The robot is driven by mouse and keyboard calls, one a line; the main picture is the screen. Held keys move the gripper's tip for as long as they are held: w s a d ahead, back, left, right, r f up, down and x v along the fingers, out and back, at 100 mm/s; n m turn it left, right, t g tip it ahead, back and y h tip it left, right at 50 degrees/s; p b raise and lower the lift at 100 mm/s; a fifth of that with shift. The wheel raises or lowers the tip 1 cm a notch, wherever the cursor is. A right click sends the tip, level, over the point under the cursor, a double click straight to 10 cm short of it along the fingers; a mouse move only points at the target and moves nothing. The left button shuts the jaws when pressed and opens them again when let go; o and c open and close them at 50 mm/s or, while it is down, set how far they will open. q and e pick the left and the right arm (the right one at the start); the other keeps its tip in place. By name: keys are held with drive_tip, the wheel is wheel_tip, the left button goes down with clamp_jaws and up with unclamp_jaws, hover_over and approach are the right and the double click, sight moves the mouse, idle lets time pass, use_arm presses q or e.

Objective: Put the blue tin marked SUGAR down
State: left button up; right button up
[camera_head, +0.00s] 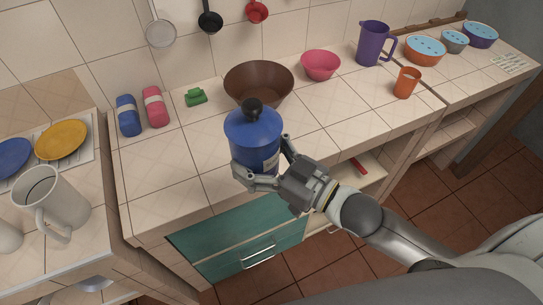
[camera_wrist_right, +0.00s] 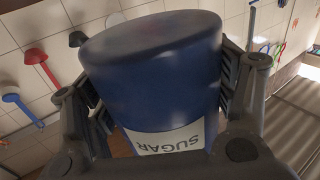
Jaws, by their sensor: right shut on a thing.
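The blue tin (camera_head: 252,138) has a blue lid with a black knob. In the right wrist view the blue tin (camera_wrist_right: 155,75) fills the middle, and its white label reads SUGAR, upside down in the picture. My right gripper (camera_head: 262,176) is shut on the tin, with a finger on each side of it. The tin looks upright in the head view, at the front part of the tiled counter (camera_head: 180,190). I cannot tell whether its base touches the counter, as the gripper hides it. My left gripper is not in view.
A brown bowl (camera_head: 258,82) stands just behind the tin. A green object (camera_head: 196,97), a pink container (camera_head: 155,106) and a blue container (camera_head: 128,116) stand at the back left. A pink bowl (camera_head: 320,65) and an orange cup (camera_head: 406,83) are to the right. Counter left of the tin is clear.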

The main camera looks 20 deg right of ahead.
drive_tip(key=w+a+r+n+g+y, duration=0.2)
drive_tip(key=w+a+n+g+y, duration=0.1)
drive_tip(key=a+n+g+y, duration=0.2)
drive_tip(key=shift+a+g, duration=0.6)
drive_tip(key=shift+a, duration=0.35)
